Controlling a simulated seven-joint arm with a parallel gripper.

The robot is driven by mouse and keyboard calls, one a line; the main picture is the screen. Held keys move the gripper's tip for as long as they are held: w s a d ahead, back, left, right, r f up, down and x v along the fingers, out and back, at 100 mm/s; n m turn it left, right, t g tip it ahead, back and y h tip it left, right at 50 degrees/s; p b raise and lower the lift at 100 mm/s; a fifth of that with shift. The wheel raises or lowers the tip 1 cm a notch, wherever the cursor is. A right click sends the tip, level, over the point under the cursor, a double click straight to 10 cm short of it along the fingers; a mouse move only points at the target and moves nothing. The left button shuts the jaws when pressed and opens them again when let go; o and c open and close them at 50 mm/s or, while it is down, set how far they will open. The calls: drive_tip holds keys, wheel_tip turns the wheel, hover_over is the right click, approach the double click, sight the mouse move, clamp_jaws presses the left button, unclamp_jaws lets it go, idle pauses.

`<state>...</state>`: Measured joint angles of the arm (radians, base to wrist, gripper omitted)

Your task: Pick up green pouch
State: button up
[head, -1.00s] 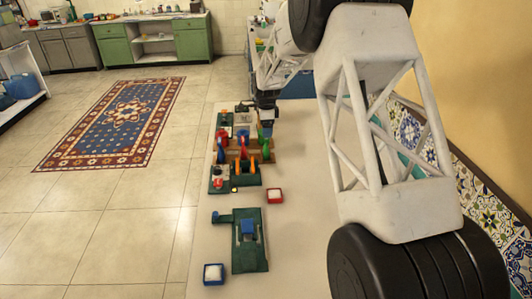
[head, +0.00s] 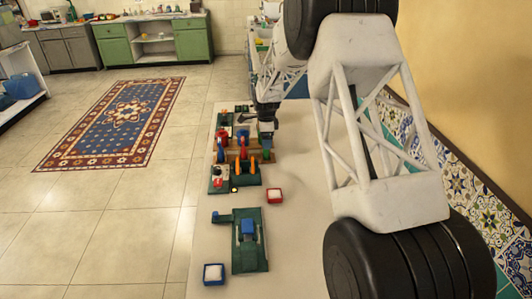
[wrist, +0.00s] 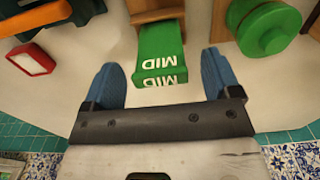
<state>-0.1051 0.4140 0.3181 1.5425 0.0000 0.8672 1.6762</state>
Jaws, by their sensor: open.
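The green pouch (wrist: 162,55), a green block-like packet with white "MID" lettering, is in the upper middle of the wrist view. It extends out from beside a brown wooden part. My gripper (wrist: 161,70) is open, with one blue finger on each side of the pouch's near end. There are visible gaps between pouch and fingers, so it is not gripped. In the head view my gripper (head: 262,118) is at the far part of the white table, by the cluster of coloured items. The pouch cannot be told apart for sure there.
A round green spool-like object (wrist: 268,30) is right of the pouch in the wrist view. A red-rimmed white tray (wrist: 32,58) is at left. In the head view, a dark green fixture (head: 249,250) and a blue-rimmed tray (head: 213,274) are nearer. The table's right side (head: 300,175) is clear.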

drive_tip(key=shift+f, duration=1)
drive_tip(key=shift+c, duration=0.5)
drive_tip(key=c, duration=1)
drive_tip(key=shift+r, duration=0.1)
drive_tip(key=shift+r, duration=0.8)
wheel_tip(320, 180, up, 2)
drive_tip(key=shift+s, duration=0.1)
drive_tip(key=s, duration=0.5)
drive_tip(key=s+d, duration=0.1)
drive_tip(key=s, duration=0.4)
drive_tip(key=s+r, duration=0.1)
drive_tip(key=s, duration=0.4)
drive_tip(key=shift+s+d+r, duration=0.1)
drive_tip(key=shift+s+d, duration=0.2)
drive_tip(key=shift+s, duration=0.05)
